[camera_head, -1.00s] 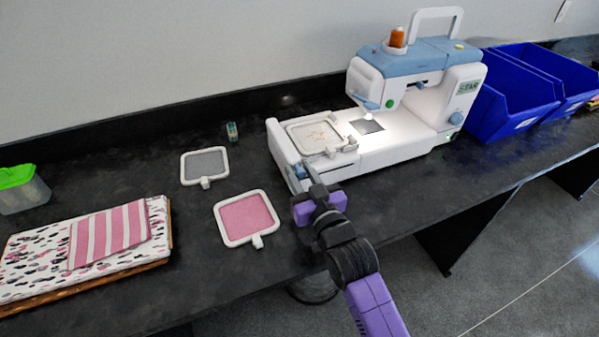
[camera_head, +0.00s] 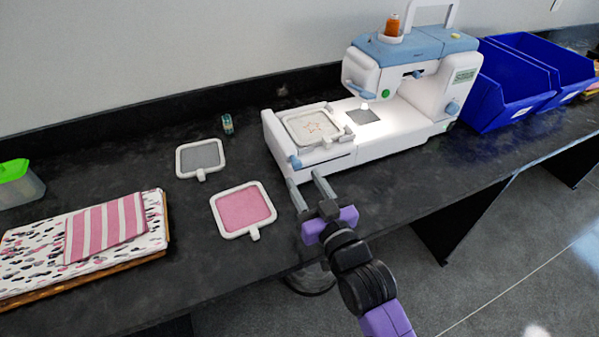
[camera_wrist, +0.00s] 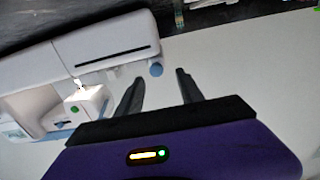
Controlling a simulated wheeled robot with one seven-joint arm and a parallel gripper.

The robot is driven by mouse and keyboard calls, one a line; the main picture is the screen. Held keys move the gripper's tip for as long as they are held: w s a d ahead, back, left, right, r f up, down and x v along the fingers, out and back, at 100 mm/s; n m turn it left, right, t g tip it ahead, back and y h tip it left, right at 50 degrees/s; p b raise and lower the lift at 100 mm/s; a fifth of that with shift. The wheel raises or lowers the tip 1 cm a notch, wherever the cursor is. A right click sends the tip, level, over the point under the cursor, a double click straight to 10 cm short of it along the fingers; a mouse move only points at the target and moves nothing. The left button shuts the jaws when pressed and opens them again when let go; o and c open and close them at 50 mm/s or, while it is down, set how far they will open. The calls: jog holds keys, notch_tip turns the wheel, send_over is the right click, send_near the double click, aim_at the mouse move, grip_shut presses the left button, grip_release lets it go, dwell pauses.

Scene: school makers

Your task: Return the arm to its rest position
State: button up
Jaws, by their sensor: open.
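My gripper (camera_head: 308,186) is open and empty in the head view, at the front of the black table, just in front of the sewing machine's left end. In the wrist view my gripper (camera_wrist: 160,82) shows both fingers apart with nothing between them. The white and blue sewing machine (camera_head: 408,136) stands behind it and also shows at the left of the wrist view (camera_wrist: 100,45).
A pink hoop (camera_head: 243,208) and a grey hoop (camera_head: 201,157) lie left of my gripper. Folded fabrics (camera_head: 105,232) lie on a board at far left, near a green-lidded box (camera_head: 20,184). Blue bins (camera_head: 515,95) stand at right. Floor is clear at front right.

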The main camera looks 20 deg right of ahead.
jog(key=shift+s, duration=0.55)
jog(key=s+g+p, duration=0.1)
jog(key=s+g, duration=0.2)
jog(key=s, duration=3.4)
jog(key=shift+s, duration=0.2)
